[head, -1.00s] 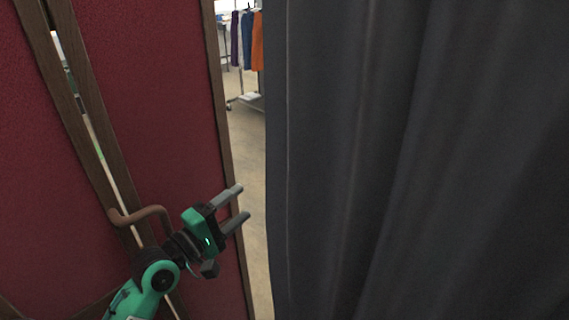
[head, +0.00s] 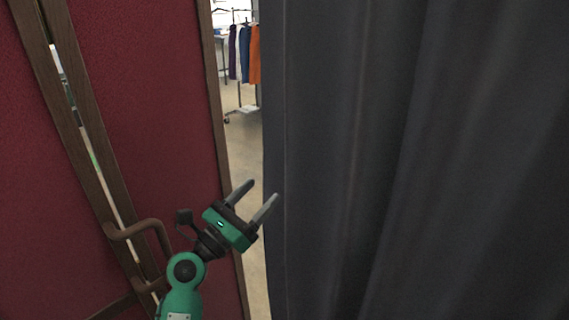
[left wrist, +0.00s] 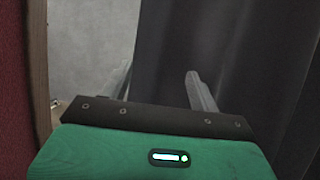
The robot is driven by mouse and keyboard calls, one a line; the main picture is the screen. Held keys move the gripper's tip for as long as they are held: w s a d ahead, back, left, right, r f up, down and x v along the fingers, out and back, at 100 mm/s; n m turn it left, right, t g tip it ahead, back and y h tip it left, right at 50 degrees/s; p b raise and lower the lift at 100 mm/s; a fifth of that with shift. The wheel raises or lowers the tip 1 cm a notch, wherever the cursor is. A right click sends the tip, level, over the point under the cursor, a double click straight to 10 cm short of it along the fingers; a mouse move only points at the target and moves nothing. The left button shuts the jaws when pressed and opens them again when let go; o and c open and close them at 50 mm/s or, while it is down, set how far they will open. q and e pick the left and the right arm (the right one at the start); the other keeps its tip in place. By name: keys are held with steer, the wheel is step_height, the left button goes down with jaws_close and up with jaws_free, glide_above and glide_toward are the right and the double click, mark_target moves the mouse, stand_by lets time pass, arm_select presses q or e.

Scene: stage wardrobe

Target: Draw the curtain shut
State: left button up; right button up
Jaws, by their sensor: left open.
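The dark grey curtain (head: 400,150) hangs in folds and fills the right half of the head view. Its left edge stands a little apart from the red folding screen, with a narrow gap between them. My left gripper (head: 257,190) is open and empty at the curtain's left edge, with one finger overlapping the edge in the picture. In the left wrist view the fingers (left wrist: 160,85) point towards the curtain (left wrist: 225,50), which shows behind and right of them. I cannot tell whether they touch it. My right gripper is not in view.
The red screen (head: 140,120) with wooden frames (head: 215,100) stands close on the left. A brown curved handle (head: 140,228) sticks out from it near my left arm. Through the gap, a rail with hanging clothes (head: 245,50) stands on bare floor (head: 243,145).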

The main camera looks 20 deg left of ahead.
mark_target(275, 177)
arm_select(q)
steer(key=p+x, duration=0.2)
steer(key=x, duration=0.6)
steer(key=shift+w+d, duration=0.1)
steer(key=shift+w, duration=0.15)
